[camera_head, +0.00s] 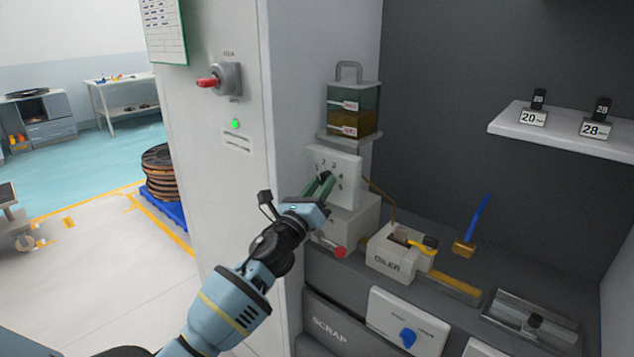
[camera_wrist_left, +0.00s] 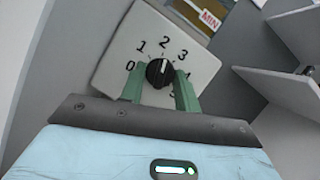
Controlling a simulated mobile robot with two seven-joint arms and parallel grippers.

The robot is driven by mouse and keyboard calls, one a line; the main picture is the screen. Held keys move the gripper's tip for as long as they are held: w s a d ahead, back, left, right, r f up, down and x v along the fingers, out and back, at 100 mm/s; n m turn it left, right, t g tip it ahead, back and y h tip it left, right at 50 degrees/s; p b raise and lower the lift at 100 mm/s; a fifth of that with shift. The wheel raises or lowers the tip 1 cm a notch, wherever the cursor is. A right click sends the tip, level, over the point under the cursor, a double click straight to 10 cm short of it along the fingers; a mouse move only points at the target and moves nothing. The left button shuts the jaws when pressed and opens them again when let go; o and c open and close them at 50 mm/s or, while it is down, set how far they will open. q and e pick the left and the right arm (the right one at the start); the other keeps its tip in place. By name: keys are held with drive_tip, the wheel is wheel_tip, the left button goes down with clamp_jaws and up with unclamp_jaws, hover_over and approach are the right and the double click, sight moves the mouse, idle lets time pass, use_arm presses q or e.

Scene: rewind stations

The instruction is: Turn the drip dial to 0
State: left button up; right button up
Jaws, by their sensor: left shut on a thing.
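The drip dial (camera_wrist_left: 160,72) is a round black knob with a white pointer mark, on a white plate (camera_wrist_left: 110,72) numbered 0 upward. The mark points up, about at the 2. In the head view the plate (camera_head: 347,161) sits below the oil reservoir, and my fingers mostly hide the knob. My left gripper (camera_wrist_left: 160,85) has its green fingers on either side of the knob, shut on it. It also shows in the head view (camera_head: 321,187). My right gripper is not in view.
The oil reservoir (camera_head: 353,108) stands on a bracket above the plate. Below are a red knob (camera_head: 340,252), the OILER box (camera_head: 388,262) and a blue knob (camera_head: 407,337). A red switch (camera_head: 207,82) is on the cabinet side. A shelf (camera_head: 560,132) is at right.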

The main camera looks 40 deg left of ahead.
use_arm(q)
drive_tip(key=n+y+p, duration=0.1)
drive_tip(key=n, duration=0.1)
drive_tip(key=r+n+g+y+p, duration=0.1)
drive_tip(key=n, duration=0.2)
drive_tip(key=shift+d, duration=0.2)
drive_tip(key=n+g+y+p, duration=0.1)
drive_tip(key=n, duration=0.2)
drive_tip(key=n+g+p, duration=0.1)
drive_tip(key=n+p, duration=0.1)
drive_tip(key=n, duration=0.1)
drive_tip(key=shift+d+r+n+y+p, duration=0.1)
drive_tip(key=shift+r+n+y+p, duration=0.1)
drive_tip(key=shift+n+y+p, duration=0.15)
drive_tip(key=shift+n+g, duration=0.3)
drive_tip(key=shift+n, duration=0.25)
drive_tip(key=n+g+p, duration=0.1)
drive_tip(key=n, duration=0.2)
drive_tip(key=shift+f, duration=0.1)
drive_tip(key=n+g+h, duration=0.1)
drive_tip(key=n+g, duration=0.1)
drive_tip(key=n, duration=0.2)
drive_tip(key=shift+n, duration=0.3)
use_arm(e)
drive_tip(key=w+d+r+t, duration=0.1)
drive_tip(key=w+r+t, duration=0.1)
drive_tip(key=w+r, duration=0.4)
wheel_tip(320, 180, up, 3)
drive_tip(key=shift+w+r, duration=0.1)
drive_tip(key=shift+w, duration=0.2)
